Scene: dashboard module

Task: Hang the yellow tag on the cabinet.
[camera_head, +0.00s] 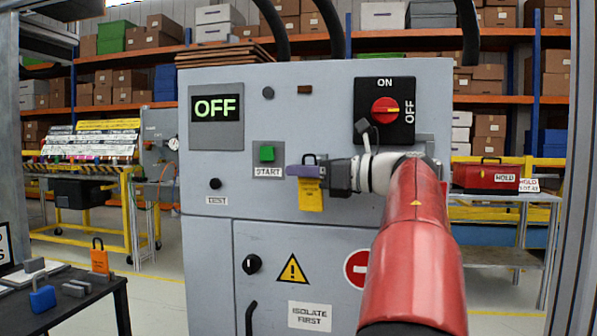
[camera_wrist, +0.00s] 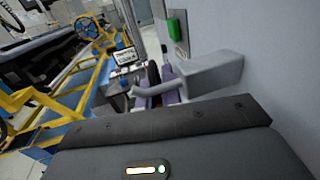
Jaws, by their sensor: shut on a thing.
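The grey cabinet (camera_head: 215,265) fills the middle of the head view. It has an OFF display (camera_head: 216,108), a green START button (camera_head: 267,153) and a red rotary switch (camera_head: 385,110) whose yellow mark points toward OFF. My gripper (camera_head: 303,171), with purple fingers, is in front of the cabinet, just right of and below the START button. It is shut on the yellow tag (camera_head: 311,197), which hangs below the fingers with a dark loop above them. In the wrist view the purple fingers (camera_wrist: 163,92) are partly hidden; the tag is not clearly visible there.
My arm covers the cabinet's right part. A small grey piece (camera_head: 362,126) dangles beside the switch. A dark table (camera_head: 85,310) at left holds an orange tag (camera_head: 99,257) and a blue padlock-like item (camera_head: 42,299). A red toolbox (camera_head: 487,175) stands on a bench at right.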

